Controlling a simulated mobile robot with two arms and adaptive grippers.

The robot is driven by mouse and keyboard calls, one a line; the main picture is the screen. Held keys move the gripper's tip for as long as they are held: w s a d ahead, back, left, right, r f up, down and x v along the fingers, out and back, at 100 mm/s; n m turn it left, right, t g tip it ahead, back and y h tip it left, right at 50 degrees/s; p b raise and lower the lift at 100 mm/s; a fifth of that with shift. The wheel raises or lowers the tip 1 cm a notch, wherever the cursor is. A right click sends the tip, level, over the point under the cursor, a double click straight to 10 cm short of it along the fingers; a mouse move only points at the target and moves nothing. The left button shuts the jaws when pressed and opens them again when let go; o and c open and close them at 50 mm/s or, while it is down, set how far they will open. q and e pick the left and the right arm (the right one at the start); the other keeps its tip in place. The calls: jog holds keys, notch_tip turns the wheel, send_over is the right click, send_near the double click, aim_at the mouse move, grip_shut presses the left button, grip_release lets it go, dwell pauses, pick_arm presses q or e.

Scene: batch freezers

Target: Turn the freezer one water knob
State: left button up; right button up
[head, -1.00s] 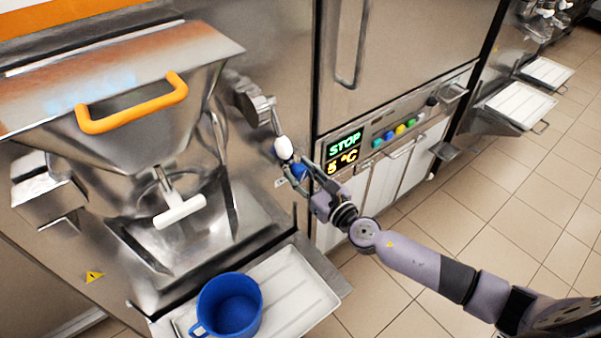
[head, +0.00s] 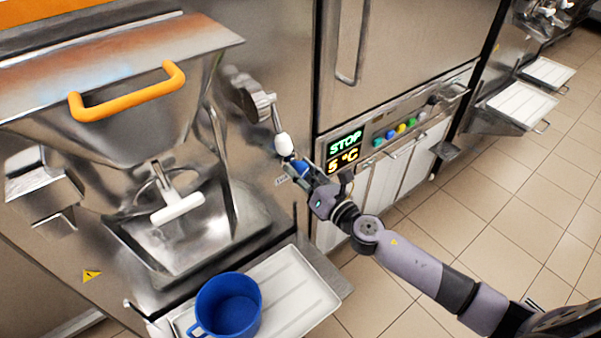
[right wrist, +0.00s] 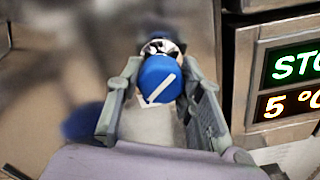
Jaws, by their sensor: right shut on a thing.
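The freezer one water knob is a blue round knob with a white line on it. It shows in the right wrist view (right wrist: 160,80) between my fingers, its white line slanted. In the head view the blue knob (head: 301,166) is partly hidden by my right gripper (head: 306,176). My right gripper also shows in the right wrist view (right wrist: 160,95), shut on the knob with one finger at each side. My left gripper is not in view.
A metal lever with a white tip (head: 283,145) hangs just above the knob. The lit display (head: 344,152) reads STOP and 5 °C, close to the right. A blue pot (head: 228,306) stands on a white tray (head: 300,290) below. An orange handle (head: 128,95) is at left.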

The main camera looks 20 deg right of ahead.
jog(key=m, duration=0.4)
jog(key=shift+m, duration=1.8)
jog(key=o, duration=1.2)
jog(key=v, duration=1.2)
jog(key=shift+r, duration=0.1)
